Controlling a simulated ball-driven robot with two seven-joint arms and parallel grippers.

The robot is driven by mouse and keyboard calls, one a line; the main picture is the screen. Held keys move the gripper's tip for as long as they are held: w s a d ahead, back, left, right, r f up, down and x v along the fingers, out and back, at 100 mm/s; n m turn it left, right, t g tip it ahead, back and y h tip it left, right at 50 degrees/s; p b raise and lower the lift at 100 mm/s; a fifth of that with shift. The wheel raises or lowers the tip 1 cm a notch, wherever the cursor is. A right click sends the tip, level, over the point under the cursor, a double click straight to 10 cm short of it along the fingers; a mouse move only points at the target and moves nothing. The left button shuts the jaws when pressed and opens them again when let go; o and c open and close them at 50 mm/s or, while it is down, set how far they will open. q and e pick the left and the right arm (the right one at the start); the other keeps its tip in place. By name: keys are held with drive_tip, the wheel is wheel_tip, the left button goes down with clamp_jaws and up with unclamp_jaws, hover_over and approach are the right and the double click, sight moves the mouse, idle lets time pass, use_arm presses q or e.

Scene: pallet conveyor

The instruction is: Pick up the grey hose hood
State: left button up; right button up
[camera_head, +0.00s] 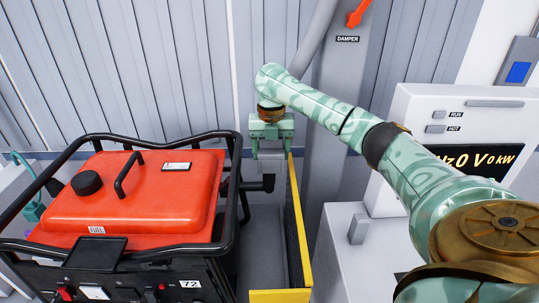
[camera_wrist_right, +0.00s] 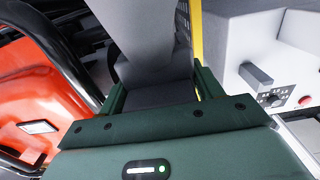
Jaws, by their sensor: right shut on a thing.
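The grey hose hood (camera_wrist_right: 150,45) fills the space between my right gripper's fingers in the right wrist view. In the head view only a small part of the hood (camera_head: 270,166) shows below the right gripper (camera_head: 271,153), which hides the rest. The right gripper (camera_wrist_right: 157,95) is shut on the hood, pointing down between the red generator and the yellow-edged panel. I cannot tell whether the hood touches anything else. My left gripper is not in view.
The red generator (camera_head: 140,195) in its black frame stands close on the left. The yellow-edged panel (camera_head: 297,230) stands just right of the gripper. A grey hose (camera_head: 316,38) hangs behind beside the damper post (camera_head: 345,80). A grey meter cabinet (camera_head: 420,105) is at right.

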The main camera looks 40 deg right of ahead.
drive_tip(key=s+d+r+p, duration=0.35)
drive_tip(key=s+r, duration=0.55)
drive_tip(key=s, duration=0.4)
wheel_tip(320, 180, up, 7)
drive_tip(key=p, duration=1.2)
drive_tip(key=shift+a+r, duration=0.2)
drive_tip(key=shift+a, duration=0.1)
